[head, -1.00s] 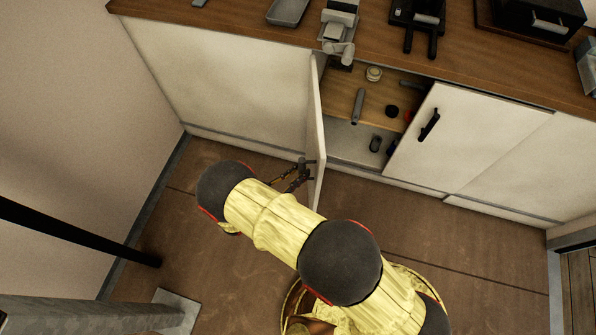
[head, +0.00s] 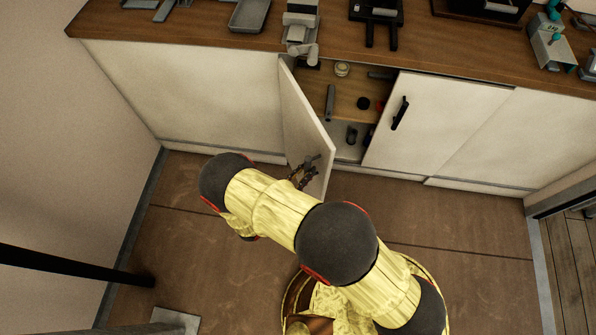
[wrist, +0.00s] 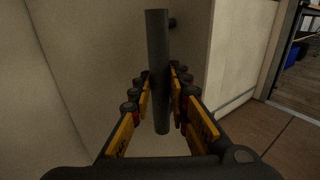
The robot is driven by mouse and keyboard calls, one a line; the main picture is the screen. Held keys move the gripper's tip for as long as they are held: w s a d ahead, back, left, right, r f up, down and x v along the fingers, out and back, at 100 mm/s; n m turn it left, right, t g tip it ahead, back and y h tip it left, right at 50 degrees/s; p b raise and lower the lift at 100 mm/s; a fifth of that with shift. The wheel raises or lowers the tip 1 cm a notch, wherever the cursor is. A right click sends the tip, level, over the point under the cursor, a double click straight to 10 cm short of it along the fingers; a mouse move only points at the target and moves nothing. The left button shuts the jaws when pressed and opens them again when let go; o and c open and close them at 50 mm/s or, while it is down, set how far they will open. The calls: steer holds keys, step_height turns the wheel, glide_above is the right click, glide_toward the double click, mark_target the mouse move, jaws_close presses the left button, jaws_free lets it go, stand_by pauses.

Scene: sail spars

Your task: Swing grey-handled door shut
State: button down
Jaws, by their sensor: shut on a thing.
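The white door (head: 302,122) stands partly open at the cabinet, hinged on its left side, its free edge out over the floor. Its grey handle (wrist: 157,40) is a dark grey upright bar in the wrist view, standing off the door's pale face. My gripper (head: 304,173) is at the handle on the door's outer face, near the free edge. In the wrist view my gripper (wrist: 159,80) has its fingers on both sides of the bar, shut on it. In the head view my arm stretches in front of the lower floor, and the fingers look small and dark.
The open cabinet shows a wooden shelf (head: 345,98) with several small items. A sliding white door (head: 437,115) with a black handle (head: 400,113) is at the right. Tools stand on the wooden countertop (head: 200,33).

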steer(key=shift+d, duration=0.3)
steer(key=shift+d, duration=0.1)
steer(key=shift+w+d, duration=0.1)
steer(key=shift+d, duration=0.2)
steer(key=w+d, duration=0.4)
steer(key=d, duration=0.3)
steer(key=shift+d+p, duration=0.2)
steer(key=shift+p, duration=0.15)
steer(key=s+d+x, duration=0.1)
steer(key=x, duration=0.8)
steer(key=shift+d, duration=0.2)
steer(key=shift+f+b, duration=0.1)
steer(key=shift+b, duration=0.2)
